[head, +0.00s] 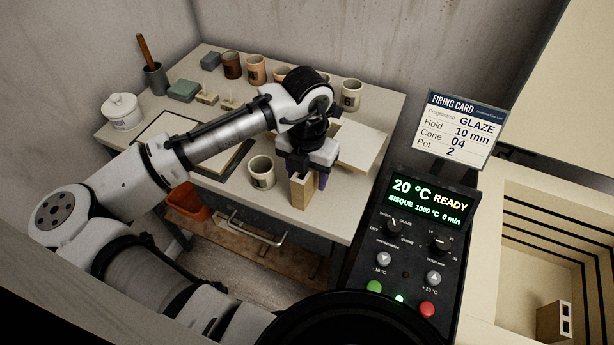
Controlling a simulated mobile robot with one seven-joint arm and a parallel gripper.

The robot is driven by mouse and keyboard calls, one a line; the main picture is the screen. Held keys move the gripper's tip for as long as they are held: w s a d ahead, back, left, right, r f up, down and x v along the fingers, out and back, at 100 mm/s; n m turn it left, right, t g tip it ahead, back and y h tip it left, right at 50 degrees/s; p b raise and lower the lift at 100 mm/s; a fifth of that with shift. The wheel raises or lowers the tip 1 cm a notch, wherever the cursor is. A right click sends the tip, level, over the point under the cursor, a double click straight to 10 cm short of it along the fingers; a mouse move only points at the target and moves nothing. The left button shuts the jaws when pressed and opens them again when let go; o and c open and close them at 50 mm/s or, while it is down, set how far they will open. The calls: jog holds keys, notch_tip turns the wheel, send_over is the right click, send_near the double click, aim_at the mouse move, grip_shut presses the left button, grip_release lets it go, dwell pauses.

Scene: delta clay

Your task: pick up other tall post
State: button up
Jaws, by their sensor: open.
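A tall tan post (302,194) stands upright near the front edge of the worktable in the head view. My gripper (307,180) points down over it and is open, with its dark fingers at the post's upper part. The post seems to be between the fingers, but I cannot tell whether either finger touches it. The gripper hides the post's top. Another tan post (549,322) with dark openings on one face stands inside the kiln at the lower right.
A numbered pot (262,171) stands close left of the post. Pale slabs (362,147) lie right of my gripper, and several pots line the table's back. The control panel (411,245) and firing card (458,128) stand between table and kiln (487,215).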

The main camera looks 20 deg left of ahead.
jog(key=shift+f, duration=0.2)
grip_shut()
jog(key=shift+r, duration=0.1)
